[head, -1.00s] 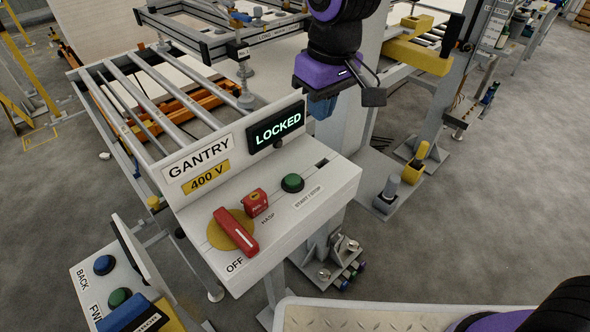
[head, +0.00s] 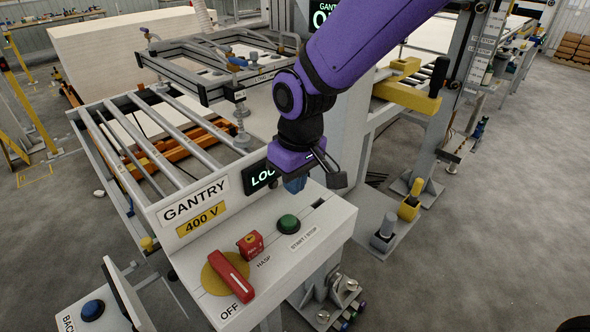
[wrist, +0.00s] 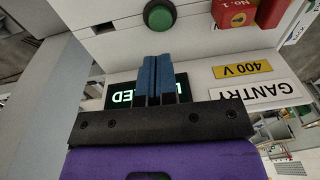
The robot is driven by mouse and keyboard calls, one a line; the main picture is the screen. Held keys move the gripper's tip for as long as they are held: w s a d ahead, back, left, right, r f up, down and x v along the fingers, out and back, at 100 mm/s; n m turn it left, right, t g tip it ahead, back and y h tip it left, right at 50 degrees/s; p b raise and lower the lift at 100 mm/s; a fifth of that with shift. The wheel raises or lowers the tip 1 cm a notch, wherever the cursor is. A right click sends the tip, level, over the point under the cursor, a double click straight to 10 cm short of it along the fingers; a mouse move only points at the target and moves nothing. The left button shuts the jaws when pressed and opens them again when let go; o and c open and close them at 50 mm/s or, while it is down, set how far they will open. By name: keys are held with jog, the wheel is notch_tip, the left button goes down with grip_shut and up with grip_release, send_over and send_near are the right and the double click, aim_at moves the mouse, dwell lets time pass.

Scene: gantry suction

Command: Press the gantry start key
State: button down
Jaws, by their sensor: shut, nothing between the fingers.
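The green start/stop key (head: 288,223) sits on the sloping top of the gantry control box (head: 325,225). It also shows in the wrist view (wrist: 159,16), just beyond my fingertips. My gripper (head: 295,186) is above and behind the key in the head view, with blue fingers pointing down. In the wrist view the blue fingers (wrist: 155,58) are together and empty, apart from the key. The display (head: 262,177) reads LOCKED in part; my gripper covers the rest. A red rotary handle (head: 231,276) on a yellow disc points at OFF. A red block (head: 250,244) stands by the HASP label.
The box's upright panel with the GANTRY label (head: 194,201) and 400 V label (head: 203,219) rises behind the key. A second console with a blue button (head: 92,310) is at lower left. Roller rails (head: 170,125) lie behind.

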aim_at(292, 222)
jog(key=f, duration=0.9)
jog(key=shift+w+a, duration=0.1)
jog(key=shift+a, duration=0.25)
jog(key=shift+s+d+f, duration=0.1)
jog(key=shift+s+f, duration=0.1)
jog(key=shift+f, duration=0.95)
notch_tip(292, 222, up, 15)
jog(key=d, duration=0.1)
jog(key=shift+f, duration=0.2)
